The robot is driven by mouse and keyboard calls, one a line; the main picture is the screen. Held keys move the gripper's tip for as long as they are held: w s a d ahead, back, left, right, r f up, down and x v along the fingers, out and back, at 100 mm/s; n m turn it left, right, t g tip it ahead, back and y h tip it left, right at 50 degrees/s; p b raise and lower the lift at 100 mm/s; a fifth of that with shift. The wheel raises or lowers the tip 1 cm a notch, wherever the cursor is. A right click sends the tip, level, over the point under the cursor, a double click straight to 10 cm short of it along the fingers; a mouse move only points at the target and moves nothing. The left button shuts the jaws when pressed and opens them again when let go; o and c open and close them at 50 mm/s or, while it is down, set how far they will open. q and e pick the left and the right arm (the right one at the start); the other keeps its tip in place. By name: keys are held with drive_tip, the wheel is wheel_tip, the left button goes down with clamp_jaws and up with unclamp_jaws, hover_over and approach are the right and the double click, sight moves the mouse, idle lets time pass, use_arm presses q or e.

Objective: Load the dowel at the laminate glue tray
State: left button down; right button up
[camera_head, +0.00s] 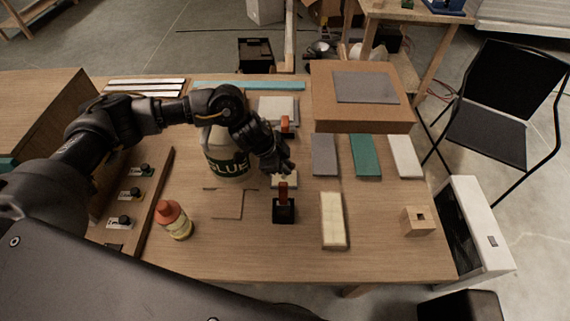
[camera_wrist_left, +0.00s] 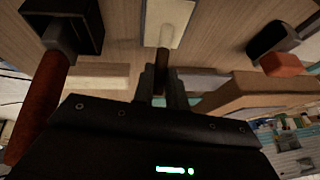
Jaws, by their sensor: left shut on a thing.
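My left gripper (camera_head: 284,172) is over the middle of the table, just right of the glue jug (camera_head: 225,160). In the left wrist view its fingers (camera_wrist_left: 163,88) are shut on a thin dark brown stick, which looks like the dowel (camera_wrist_left: 162,68). The dowel's far end points at a small cream tray with a white patch (camera_wrist_left: 168,14); I cannot tell whether it touches. In the head view this tray (camera_head: 286,183) is partly hidden under the gripper. My right gripper is not in view.
A black holder with a red handle (camera_head: 283,209) stands close in front of the gripper. An orange-capped bottle (camera_head: 174,220), a cream block (camera_head: 333,222) and a wooden block with a hole (camera_head: 418,221) stand nearby. A raised brown box (camera_head: 330,115) is behind right.

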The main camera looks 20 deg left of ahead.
use_arm(q)
drive_tip(key=shift+s+f, duration=0.1)
wheel_tip(320, 180, up, 7)
drive_tip(key=p, duration=0.3)
idle(0.5)
idle(0.7)
